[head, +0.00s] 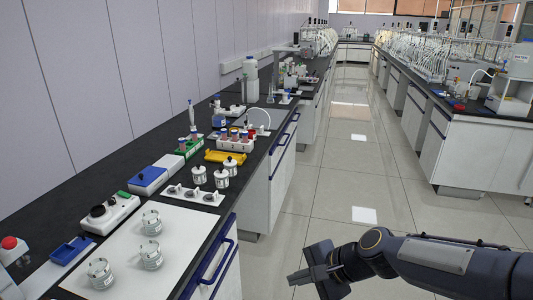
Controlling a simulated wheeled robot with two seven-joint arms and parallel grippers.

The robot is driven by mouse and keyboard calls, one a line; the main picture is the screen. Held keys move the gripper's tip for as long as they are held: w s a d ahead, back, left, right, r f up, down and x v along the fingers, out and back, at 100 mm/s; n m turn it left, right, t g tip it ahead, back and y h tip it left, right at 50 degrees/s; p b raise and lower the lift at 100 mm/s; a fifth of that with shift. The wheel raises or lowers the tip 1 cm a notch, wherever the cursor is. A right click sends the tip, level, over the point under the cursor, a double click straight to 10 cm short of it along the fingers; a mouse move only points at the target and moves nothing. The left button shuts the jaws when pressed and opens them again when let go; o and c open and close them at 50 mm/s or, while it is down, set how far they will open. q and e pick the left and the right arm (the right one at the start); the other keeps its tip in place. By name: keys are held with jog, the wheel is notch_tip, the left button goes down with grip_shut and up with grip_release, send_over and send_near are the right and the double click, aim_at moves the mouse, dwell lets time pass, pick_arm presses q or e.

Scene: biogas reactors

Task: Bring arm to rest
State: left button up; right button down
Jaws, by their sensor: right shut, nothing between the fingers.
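My right arm (435,257) comes in from the lower right and reaches left, low in the head view, over the tiled floor. My right gripper (297,277) is at its left end, shut and empty. It is to the right of the left bench's front edge, apart from the bench and everything on it. My left arm and gripper are out of view.
The long black bench (105,180) on the left holds several glass jars (151,254), white lidded pots (221,179), a yellow tray (225,157) and a blue-lidded box (148,178). Another bench (480,150) stands on the right. The aisle floor (345,185) between is clear.

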jog(key=s+d+r+n+h+p, duration=0.1)
jog(key=s+d+n, duration=0.4)
jog(key=s, duration=0.5)
jog(key=s+d+r+n+t+h, duration=0.1)
jog(key=s+d+r+n+h, duration=0.1)
jog(key=s+d, duration=0.6)
jog(key=s+n+h, duration=0.1)
jog(key=s+n, duration=0.1)
jog(key=shift+d+r+n+t+p, duration=0.2)
jog(key=shift+d+n+t+p, duration=0.1)
jog(key=shift+n+p, duration=0.1)
jog(key=shift+a, duration=0.1)
dwell(1.4)
